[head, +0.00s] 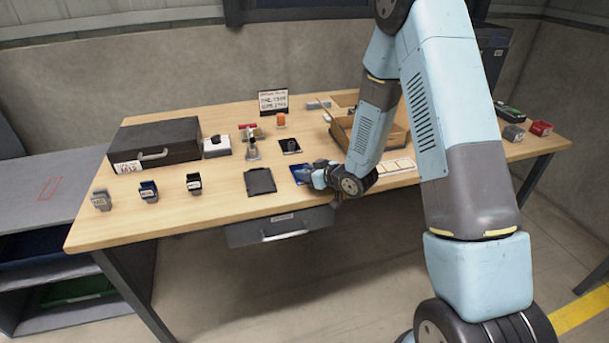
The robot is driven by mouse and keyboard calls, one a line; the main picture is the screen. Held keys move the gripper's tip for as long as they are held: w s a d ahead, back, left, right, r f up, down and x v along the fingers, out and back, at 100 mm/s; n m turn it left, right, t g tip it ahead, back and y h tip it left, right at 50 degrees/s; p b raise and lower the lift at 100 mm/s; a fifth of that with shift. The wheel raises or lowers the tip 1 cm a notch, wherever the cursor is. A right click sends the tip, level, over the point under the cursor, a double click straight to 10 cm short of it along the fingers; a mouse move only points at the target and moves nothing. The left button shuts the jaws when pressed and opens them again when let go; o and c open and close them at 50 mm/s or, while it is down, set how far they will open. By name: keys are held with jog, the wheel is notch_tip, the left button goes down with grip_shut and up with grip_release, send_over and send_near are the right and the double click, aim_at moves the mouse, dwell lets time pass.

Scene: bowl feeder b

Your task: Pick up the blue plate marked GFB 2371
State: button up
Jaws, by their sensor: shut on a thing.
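The blue plate (299,173) is at the front middle of the wooden table, and its left part shows beside my gripper. Its marking cannot be read from here. My gripper (311,177) is low at the table, at the plate's right side, pointing left. It is shut on the blue plate. The fingertips are small and partly hidden by my wrist, and I cannot tell whether the plate is clear of the tabletop.
A dark flat plate (260,182) lies just left of the blue plate. A black case (155,146) stands at the back left, and an open cardboard box (396,132) is behind my forearm. Small devices (148,191) line the left front. A drawer (280,227) hangs under the front edge.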

grip_shut()
jog(key=shift+r, duration=0.15)
